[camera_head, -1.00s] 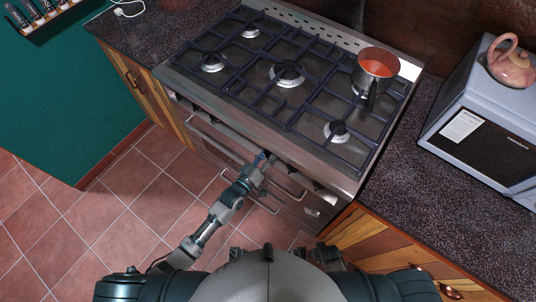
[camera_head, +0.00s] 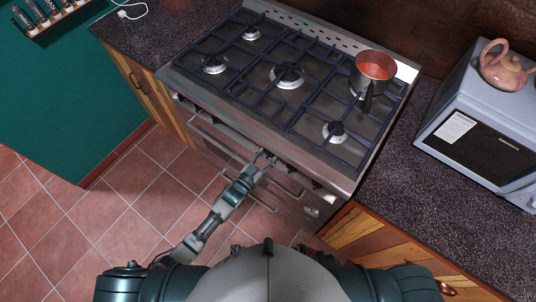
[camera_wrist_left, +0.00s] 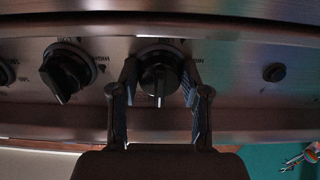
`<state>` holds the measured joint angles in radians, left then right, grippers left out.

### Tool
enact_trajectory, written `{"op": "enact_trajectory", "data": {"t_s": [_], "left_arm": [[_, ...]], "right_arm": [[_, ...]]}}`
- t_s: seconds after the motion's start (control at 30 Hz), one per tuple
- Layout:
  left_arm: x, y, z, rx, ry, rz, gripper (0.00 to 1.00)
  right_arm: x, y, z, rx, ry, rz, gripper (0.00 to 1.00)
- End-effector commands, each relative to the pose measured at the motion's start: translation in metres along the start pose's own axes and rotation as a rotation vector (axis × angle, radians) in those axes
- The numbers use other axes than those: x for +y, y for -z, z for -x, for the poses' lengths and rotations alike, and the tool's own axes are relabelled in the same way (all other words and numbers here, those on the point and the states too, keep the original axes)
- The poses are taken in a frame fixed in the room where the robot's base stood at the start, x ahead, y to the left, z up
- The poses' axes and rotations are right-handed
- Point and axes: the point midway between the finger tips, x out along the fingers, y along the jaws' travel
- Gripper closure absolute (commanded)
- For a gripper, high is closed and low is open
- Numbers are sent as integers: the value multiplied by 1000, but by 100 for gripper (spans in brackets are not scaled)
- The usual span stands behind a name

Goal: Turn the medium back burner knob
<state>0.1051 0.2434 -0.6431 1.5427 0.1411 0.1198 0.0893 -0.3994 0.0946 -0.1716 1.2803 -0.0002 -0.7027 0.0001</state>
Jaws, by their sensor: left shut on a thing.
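A black round control knob (camera_wrist_left: 159,80) sits on the stove's metal front panel, in the middle of the left wrist view. Its pale pointer line points down in that picture. My left gripper (camera_wrist_left: 159,88) has a finger on each side of this knob and is shut on it. In the head view the left gripper (camera_head: 264,157) is at the front panel of the stove (camera_head: 290,152), below the cooktop edge, and the knob is mostly hidden. My right gripper is not in view.
Another black knob (camera_wrist_left: 66,72) is left of the held one in the wrist view, and a small round button (camera_wrist_left: 274,72) is right. A pot (camera_head: 374,72) with red contents stands on the back right burner. Oven handles (camera_head: 215,138) run below the panel.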

Motion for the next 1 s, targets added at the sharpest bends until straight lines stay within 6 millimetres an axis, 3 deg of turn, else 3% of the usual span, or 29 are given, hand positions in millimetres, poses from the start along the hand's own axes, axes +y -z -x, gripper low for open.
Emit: {"op": "enact_trajectory", "data": {"t_s": [0.03,0.4,0.43,0.5,0.83,1.0], "left_arm": [[2,-11,4,-25,-2,-3,88],[2,-11,4,-25,-2,-6,88],[2,-11,4,-25,-2,-6,49],[2,-10,4,-22,-2,-6,31],[0,-5,3,-11,0,-7,30],[0,-5,22,-12,1,-6,30]], "right_arm": [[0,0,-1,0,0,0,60],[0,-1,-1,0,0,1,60],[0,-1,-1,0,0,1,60],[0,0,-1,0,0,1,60],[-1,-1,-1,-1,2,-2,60],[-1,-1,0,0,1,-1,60]]}}
